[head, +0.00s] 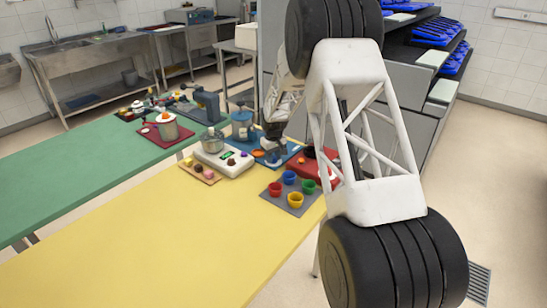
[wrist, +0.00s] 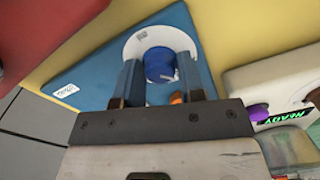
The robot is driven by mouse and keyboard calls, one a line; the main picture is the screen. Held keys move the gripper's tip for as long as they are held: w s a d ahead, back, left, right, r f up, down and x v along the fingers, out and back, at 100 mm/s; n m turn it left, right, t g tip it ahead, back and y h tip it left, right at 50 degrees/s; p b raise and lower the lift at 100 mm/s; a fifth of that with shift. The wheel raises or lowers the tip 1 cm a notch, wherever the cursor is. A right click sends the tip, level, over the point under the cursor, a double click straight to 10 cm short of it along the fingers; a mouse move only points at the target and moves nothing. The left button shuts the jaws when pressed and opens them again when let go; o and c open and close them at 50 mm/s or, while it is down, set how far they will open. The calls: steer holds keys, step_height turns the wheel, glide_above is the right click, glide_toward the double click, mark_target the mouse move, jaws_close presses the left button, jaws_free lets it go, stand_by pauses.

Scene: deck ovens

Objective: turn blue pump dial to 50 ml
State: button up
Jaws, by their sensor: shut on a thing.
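The blue pump dial (wrist: 159,64) is a round blue knob on a white disc (wrist: 133,47) fixed to a blue base plate (wrist: 92,68). In the wrist view it sits between the two fingers of my gripper (wrist: 160,72), which is shut on it. A pale pointer shows at the knob's lower right; the marks on the disc are too small to read. In the head view my gripper (head: 272,142) is over the blue plate (head: 285,157) and hides the dial. An orange piece (wrist: 177,98) lies just beside the right finger.
A white device with a lit green display (wrist: 285,119) and a purple knob (wrist: 258,112) is close on the right in the wrist view. A grey mat with several coloured cups (head: 278,205) and a red device (head: 308,172) stand near. The front yellow tabletop (head: 150,250) is clear.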

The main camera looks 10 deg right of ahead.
mark_target(274, 157)
steer(key=m, duration=1.4)
steer(key=shift+m, duration=0.3)
steer(key=m, duration=0.5)
steer(key=shift+m, duration=0.3)
steer(key=o, duration=0.9)
steer(key=shift+r, duration=0.15)
steer(key=shift+r, duration=3.8)
